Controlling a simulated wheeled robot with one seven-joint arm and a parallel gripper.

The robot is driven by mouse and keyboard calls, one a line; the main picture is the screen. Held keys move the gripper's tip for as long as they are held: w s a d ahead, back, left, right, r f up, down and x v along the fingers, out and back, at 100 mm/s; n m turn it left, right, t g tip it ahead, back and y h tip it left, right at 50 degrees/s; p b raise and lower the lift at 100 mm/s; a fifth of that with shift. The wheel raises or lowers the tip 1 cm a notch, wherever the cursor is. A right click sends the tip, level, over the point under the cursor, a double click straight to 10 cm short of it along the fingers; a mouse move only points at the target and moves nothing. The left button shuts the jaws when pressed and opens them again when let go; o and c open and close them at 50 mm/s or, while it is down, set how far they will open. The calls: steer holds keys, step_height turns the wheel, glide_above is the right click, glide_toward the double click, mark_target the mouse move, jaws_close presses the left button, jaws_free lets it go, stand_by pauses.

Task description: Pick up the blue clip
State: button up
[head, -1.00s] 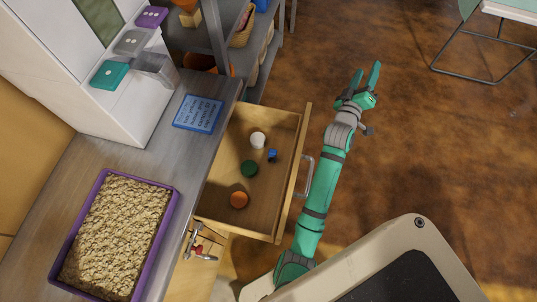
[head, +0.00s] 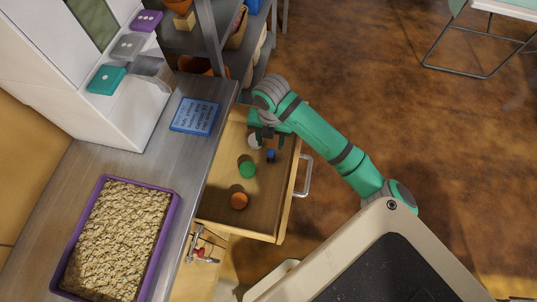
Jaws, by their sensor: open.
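The blue clip (head: 271,155) is a small blue piece lying in the open wooden drawer (head: 269,209), toward its right side. My gripper (head: 265,134) is open and points down into the back part of the drawer, just above and beside the clip. The fingers partly cover a white round item (head: 254,141) to the left of the clip. Whether the fingers touch anything, I cannot tell from this angle.
A green round item (head: 247,170) and an orange one (head: 239,201) lie in the drawer, nearer its front. The drawer's handle (head: 303,176) sticks out on the right. A purple-rimmed tray (head: 167,219) and a blue sign (head: 195,116) are on the counter. A shelf stands behind.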

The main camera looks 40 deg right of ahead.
mark_target(271, 151)
steer(key=shift+s+f, duration=0.2)
steer(key=shift+f, duration=0.25)
step_height(271, 151, down, 4)
steer(key=shift+w+f, duration=0.1)
steer(key=shift+f, duration=0.05)
steer(key=shift+w+d+f, duration=0.15)
steer(key=shift+f, duration=1.25)
steer(key=shift+w+d+f, duration=0.1)
steer(key=shift+d+f, duration=0.05)
steer(key=shift+f, duration=1.25)
steer(key=c, duration=1.1)
